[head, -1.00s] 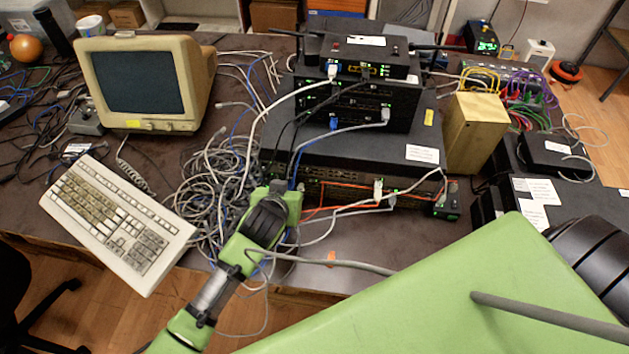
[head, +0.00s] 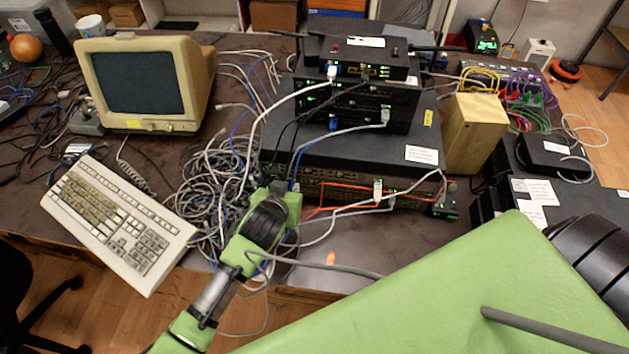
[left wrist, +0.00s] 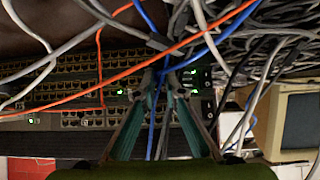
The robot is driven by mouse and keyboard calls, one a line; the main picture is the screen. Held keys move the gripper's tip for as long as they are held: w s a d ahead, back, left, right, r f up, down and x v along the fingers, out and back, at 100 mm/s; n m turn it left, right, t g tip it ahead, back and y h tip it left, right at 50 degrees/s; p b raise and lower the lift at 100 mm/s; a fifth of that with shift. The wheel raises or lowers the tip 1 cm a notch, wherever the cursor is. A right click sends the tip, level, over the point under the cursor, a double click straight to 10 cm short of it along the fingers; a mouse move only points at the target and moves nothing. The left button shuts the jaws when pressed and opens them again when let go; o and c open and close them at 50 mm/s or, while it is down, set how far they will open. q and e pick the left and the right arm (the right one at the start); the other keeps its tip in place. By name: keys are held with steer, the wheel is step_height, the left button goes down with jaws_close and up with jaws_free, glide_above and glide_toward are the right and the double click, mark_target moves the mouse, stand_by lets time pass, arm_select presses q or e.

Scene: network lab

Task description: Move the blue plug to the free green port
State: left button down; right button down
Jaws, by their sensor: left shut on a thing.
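My left gripper (head: 290,190) is at the front of the lower rack switch (head: 330,188), at its left end. In the left wrist view its two fingers (left wrist: 168,80) come together on a blue cable end, taken as the blue plug (left wrist: 162,78). The plug is mostly hidden between the fingertips. The fingertips are close to the switch's port rows (left wrist: 75,92). I cannot tell whether the plug sits in a port. Small green lights show on the switch, but I cannot tell which port is the free green one. My right gripper is not in view.
Orange cables (left wrist: 100,65) and grey cables cross in front of the ports. A tangle of grey cables (head: 215,170) lies to the left, beside a keyboard (head: 118,225) and a monitor (head: 140,85). Another blue connector (head: 334,125) is on the upper stack. A wooden block (head: 475,135) stands right.

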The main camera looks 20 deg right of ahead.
arm_select(q)
steer(key=shift+s+f, duration=0.1)
steer(key=shift+s+a+p, duration=0.65)
steer(key=shift+s+p, duration=0.15)
steer(key=shift+s, duration=0.1)
steer(key=shift+s+a+p, duration=0.6)
steer(key=shift+s+p, duration=0.2)
steer(key=shift+s, duration=0.1)
